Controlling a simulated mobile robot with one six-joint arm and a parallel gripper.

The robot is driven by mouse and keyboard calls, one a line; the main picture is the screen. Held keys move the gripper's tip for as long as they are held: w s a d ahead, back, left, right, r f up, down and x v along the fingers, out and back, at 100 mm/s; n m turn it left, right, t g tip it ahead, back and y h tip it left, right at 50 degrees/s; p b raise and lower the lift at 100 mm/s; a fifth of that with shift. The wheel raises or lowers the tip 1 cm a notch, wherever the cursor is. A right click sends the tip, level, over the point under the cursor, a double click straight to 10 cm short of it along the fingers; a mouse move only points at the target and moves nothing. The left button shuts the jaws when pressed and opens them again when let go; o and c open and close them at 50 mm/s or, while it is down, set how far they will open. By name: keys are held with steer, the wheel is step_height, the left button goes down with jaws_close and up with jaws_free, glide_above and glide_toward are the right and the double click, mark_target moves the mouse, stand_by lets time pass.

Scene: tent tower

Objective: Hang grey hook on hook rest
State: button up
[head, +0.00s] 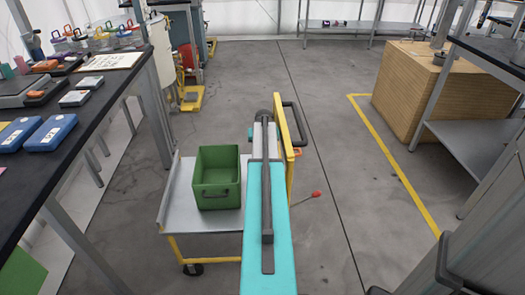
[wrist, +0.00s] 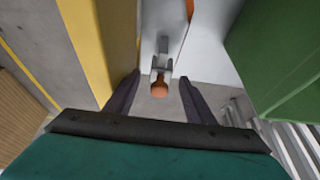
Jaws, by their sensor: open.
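An orange rounded part (wrist: 159,88) sits at the near end of that piece. Whether the fingers touch it cannot be told; a gap seems to show on both sides. Whether this piece is the grey hook or part of the hook rest is unclear. In the head view my arm hides the gripper and this piece. A small orange part (head: 297,152) shows beside the cart's yellow post (head: 285,128).
A green bin (head: 217,181) stands on the grey cart tray (head: 175,205), close on the right in the wrist view (wrist: 285,60). A red-tipped rod (head: 315,195) shows right of the cart. A dark workbench (head: 120,90) stands left. The floor right of the cart is mostly clear.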

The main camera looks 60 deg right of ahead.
steer(key=shift+p+v, duration=0.35)
steer(key=shift+v, duration=1.95)
steer(key=shift+w, duration=0.15)
